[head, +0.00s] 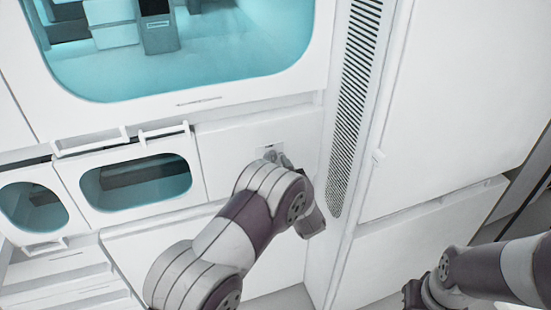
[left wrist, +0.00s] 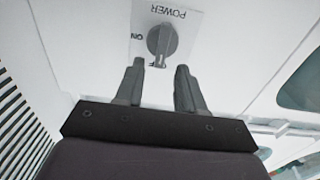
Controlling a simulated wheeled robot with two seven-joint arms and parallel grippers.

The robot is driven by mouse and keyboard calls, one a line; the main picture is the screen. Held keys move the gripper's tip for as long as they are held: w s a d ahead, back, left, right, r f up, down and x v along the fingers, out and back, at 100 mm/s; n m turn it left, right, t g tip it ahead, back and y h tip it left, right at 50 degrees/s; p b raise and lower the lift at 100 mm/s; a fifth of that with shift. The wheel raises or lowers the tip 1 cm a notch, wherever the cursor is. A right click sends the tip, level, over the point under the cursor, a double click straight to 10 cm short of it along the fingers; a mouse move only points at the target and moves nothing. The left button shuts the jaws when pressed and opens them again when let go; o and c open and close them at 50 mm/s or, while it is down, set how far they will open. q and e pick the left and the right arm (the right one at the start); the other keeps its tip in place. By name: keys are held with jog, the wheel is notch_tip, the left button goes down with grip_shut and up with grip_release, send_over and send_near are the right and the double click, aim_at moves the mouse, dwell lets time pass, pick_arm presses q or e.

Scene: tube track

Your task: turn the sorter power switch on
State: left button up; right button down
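The sorter power switch is a grey rotary knob (left wrist: 162,40) on a white plate (left wrist: 190,22) marked POWER, upside down in the left wrist view. ON is printed left of the knob; lettering below is partly covered by its handle, which points down in the picture. My left gripper (left wrist: 159,70) is open and empty, its fingertips just short of the knob, with the handle's end between them. In the head view, my left arm's wrist hides most of the left gripper (head: 281,160) and the switch plate (head: 268,149). My right gripper is out of view; only the right arm shows.
A large teal window (head: 200,70) is above left, with two smaller windowed doors (head: 140,183) with white handles below it. A dark slotted vent (head: 352,105) runs right of the switch. Plain white panels (head: 455,100) lie further right.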

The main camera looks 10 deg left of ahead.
aim_at(277, 156)
pick_arm(q)
jog(key=shift+x, duration=1.2)
grip_shut()
jog(key=shift+d+m, duration=0.1)
jog(key=shift+m, duration=0.2)
jog(key=m, duration=0.1)
jog(key=m+p, duration=0.1)
jog(key=shift+w+d+m, duration=0.1)
jog(key=shift+d+m, duration=0.1)
jog(key=shift+m, duration=0.2)
jog(key=m, duration=0.1)
jog(key=m+p, duration=0.1)
jog(key=m, duration=0.2)
jog(key=shift+w+d+f+m+p, duration=0.2)
jog(key=shift+d+m+p, duration=0.05)
jog(key=shift+m+p, duration=0.05)
jog(key=m, duration=0.4)
jog(key=shift+w+d+f+p, duration=0.15)
jog(key=shift+d+f+p, duration=0.05)
jog(key=shift+f+p, duration=0.2)
jog(key=m, duration=0.3)
jog(key=f+m, duration=0.1)
jog(key=m, duration=0.1)
jog(key=shift+d+m+p, duration=0.1)
jog(key=shift+m+p, duration=0.25)
jog(key=shift+m, duration=0.05)
